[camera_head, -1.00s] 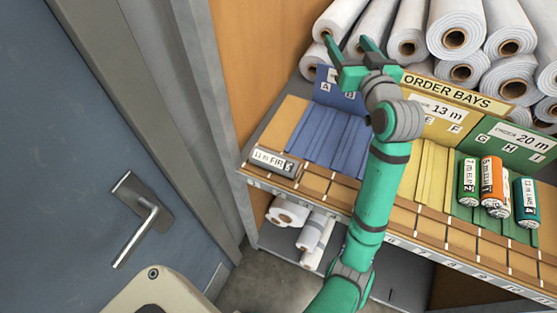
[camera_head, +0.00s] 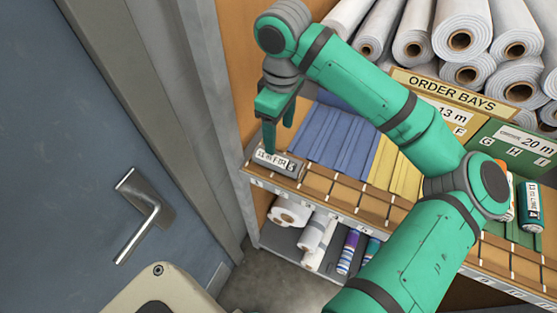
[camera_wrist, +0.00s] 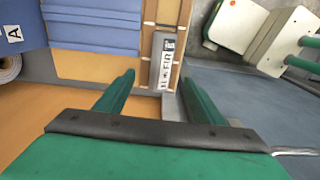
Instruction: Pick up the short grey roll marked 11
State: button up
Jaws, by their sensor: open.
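The short grey roll (camera_head: 276,163) carries a white label that seems to read 11 m FIR. It lies at the left end of the shelf's front strip. In the wrist view the grey roll (camera_wrist: 155,67) shows ahead, between the two finger lines. My gripper (camera_head: 279,136) is open and empty, with its fingers pointing down just above the roll. One finger overlaps the roll's left part in the head view, and I cannot tell whether it touches. My gripper (camera_wrist: 158,80) also shows open in the wrist view.
Blue bays (camera_head: 330,137) lie just behind and right of the roll. Large white rolls (camera_head: 462,35) are stacked at the back. An orange side wall (camera_head: 211,50) stands left of the shelf. White rolls (camera_head: 318,240) lie on the lower shelf. A blue door (camera_head: 70,150) is at left.

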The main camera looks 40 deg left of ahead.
aim_at(280, 158)
jog(key=shift+s+d+f, duration=0.15)
jog(key=shift+d+f, duration=0.1)
jog(key=shift+f, duration=5.2)
jog(key=c, duration=1.2)
